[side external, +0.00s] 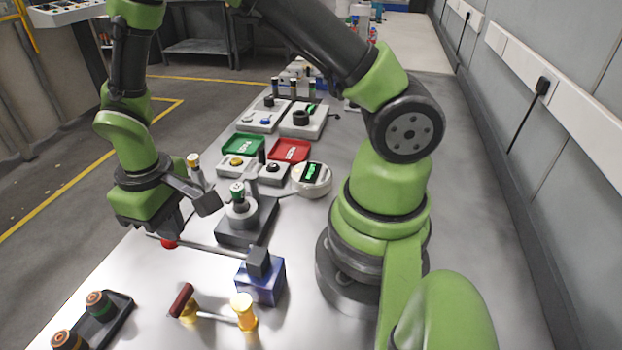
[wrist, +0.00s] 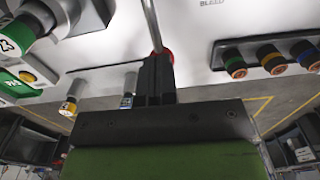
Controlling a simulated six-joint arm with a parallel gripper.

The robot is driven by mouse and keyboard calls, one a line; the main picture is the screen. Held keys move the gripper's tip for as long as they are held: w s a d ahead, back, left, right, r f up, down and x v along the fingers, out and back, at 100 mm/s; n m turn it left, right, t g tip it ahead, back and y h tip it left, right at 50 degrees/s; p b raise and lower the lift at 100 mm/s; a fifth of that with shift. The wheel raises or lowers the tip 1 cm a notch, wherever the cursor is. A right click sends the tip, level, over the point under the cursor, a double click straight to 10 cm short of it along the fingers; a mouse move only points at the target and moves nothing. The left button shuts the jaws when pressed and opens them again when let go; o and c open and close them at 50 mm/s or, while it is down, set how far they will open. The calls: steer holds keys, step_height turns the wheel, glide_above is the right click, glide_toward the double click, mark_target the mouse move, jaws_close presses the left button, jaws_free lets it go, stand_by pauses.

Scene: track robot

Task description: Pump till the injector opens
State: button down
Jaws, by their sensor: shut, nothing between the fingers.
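The pump is a blue box (side external: 262,282) with a dark block on top. A thin metal lever (side external: 212,247) runs left from it, nearly level, to a red knob (side external: 169,243). My gripper (side external: 172,230) is shut and empty, its fingers right at the red knob; whether they touch it I cannot tell. In the wrist view the shut black fingers (wrist: 155,65) partly cover the red knob (wrist: 168,56), and the lever (wrist: 150,20) runs up from it. A grey holder with a green-topped piece (side external: 238,192), perhaps the injector, stands behind on a dark base (side external: 240,236).
A round white gauge (side external: 312,180) has a green display, unreadable. A brass valve with a dark red handle (side external: 182,298) and a yellow knob (side external: 243,310) lie in front. A dark rack of ringed pieces (side external: 100,318) is at front left. Green (side external: 243,145) and red (side external: 290,150) trays stand farther back.

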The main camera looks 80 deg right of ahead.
step_height(320, 180, up, 11)
stand_by(1.0)
stand_by(0.4)
steer(key=s+d+r+m+t+y, duration=0.1)
steer(key=s+d+r+m+t, duration=0.1)
steer(key=s+r, duration=0.4)
steer(key=s+d+r+m+t+y, duration=0.1)
steer(key=s+d+r+m+t, duration=0.1)
steer(key=s+r+t, duration=0.3)
steer(key=shift+s+d+r, duration=0.4)
steer(key=shift+s+r, duration=0.1)
steer(key=shift+s, duration=1.4)
stand_by(0.4)
